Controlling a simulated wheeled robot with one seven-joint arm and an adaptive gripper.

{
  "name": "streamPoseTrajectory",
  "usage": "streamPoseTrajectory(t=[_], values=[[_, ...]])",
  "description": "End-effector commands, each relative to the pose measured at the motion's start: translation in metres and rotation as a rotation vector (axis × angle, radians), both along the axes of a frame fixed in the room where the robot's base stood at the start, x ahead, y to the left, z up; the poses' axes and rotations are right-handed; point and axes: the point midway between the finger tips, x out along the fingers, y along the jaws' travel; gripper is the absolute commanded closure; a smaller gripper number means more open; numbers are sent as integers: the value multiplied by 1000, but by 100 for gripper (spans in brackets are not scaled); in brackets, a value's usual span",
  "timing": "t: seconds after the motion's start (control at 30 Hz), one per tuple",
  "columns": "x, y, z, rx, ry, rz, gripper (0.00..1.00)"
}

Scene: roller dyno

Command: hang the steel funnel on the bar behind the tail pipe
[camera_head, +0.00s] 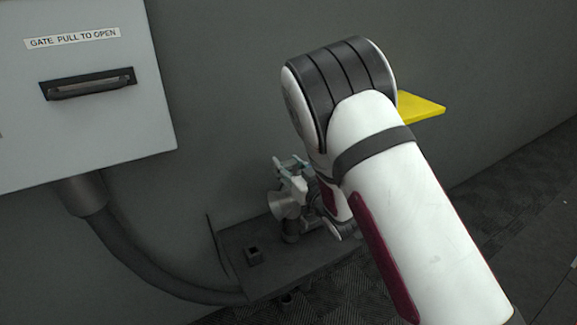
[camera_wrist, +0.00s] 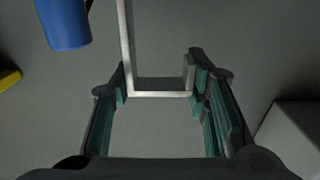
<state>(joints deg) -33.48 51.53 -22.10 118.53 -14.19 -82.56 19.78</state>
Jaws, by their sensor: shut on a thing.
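The steel funnel (camera_head: 283,205) shows as a small grey flared shape, its wide mouth toward the left, just below my gripper (camera_head: 292,175) in the head view. In the wrist view my gripper (camera_wrist: 158,97) has its teal-padded fingers on either side of a pale, squared metal strip (camera_wrist: 160,94). The strip runs up out of the top of the picture; I cannot tell for sure that it belongs to the funnel. My gripper is shut on the funnel. I cannot make out the bar or the tail pipe; my arm covers much of that area.
A dark low platform (camera_head: 262,270) lies under the funnel, with a small square socket (camera_head: 254,256). A thick hose (camera_head: 135,258) runs to it from a grey cabinet (camera_head: 85,125). A yellow plate (camera_head: 420,107) shows behind my arm. A blue cylinder (camera_wrist: 66,25) is in the wrist view.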

Motion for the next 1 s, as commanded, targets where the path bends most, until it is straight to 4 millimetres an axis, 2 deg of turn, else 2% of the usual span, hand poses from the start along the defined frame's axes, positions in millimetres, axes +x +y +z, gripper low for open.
streamPoseTrajectory(t=[0.07,0.1,0.17,0.6,0.77,1.0], values=[[1,0,-1,3,-4,0,100],[0,0,-3,0,0,0,53],[0,0,-2,-1,1,0,40],[-1,0,2,-1,1,0,38],[-21,-16,1,-1,4,-4,38],[-63,-44,0,-1,4,-4,38]])
